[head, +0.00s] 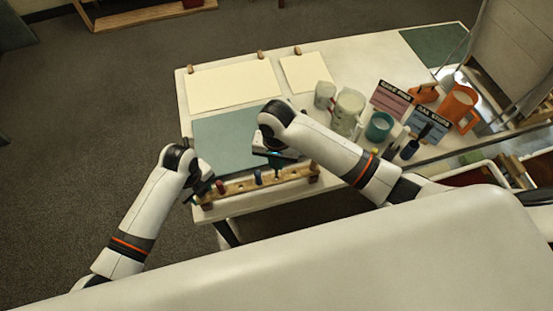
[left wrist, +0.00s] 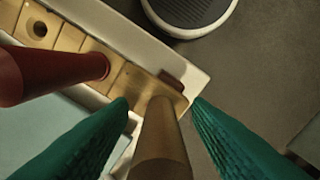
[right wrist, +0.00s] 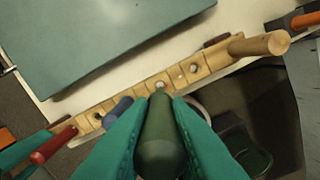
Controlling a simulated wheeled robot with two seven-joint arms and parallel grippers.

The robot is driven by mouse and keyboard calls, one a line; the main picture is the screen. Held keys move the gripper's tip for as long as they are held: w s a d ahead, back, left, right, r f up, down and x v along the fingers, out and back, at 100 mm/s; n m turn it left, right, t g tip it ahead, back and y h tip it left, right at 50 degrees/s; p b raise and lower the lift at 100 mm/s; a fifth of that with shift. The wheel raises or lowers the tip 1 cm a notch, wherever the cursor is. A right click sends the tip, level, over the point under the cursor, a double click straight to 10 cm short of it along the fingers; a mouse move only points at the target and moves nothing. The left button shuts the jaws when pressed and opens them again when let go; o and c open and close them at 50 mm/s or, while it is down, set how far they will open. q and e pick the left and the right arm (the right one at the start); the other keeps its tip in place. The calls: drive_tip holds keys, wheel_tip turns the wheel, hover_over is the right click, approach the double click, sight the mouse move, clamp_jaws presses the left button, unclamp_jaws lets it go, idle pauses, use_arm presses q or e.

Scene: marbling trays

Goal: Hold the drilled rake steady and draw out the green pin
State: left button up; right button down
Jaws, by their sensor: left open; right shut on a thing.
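The drilled rake (head: 240,187) is a wooden bar with a row of holes, lying along the table's front edge. A wooden peg (left wrist: 160,140) stands at its left end. My left gripper (left wrist: 160,104) is open, with one finger on each side of that peg and gaps visible. My right gripper (right wrist: 160,104) is shut on the green pin (right wrist: 160,145) above the middle of the rake. The pin's lower end meets or hovers over a hole; I cannot tell how deep it sits. A red pin (left wrist: 50,72) and a blue pin (head: 258,177) stand in the rake.
A blue-grey panel (head: 222,140) lies behind the rake, with cream sheets (head: 232,88) farther back. Another wooden peg (right wrist: 262,44) rises at the rake's right end.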

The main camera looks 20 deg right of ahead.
use_arm(q)
wheel_tip(320, 180, up, 12)
drive_tip(key=shift+f, duration=0.1)
idle(0.4)
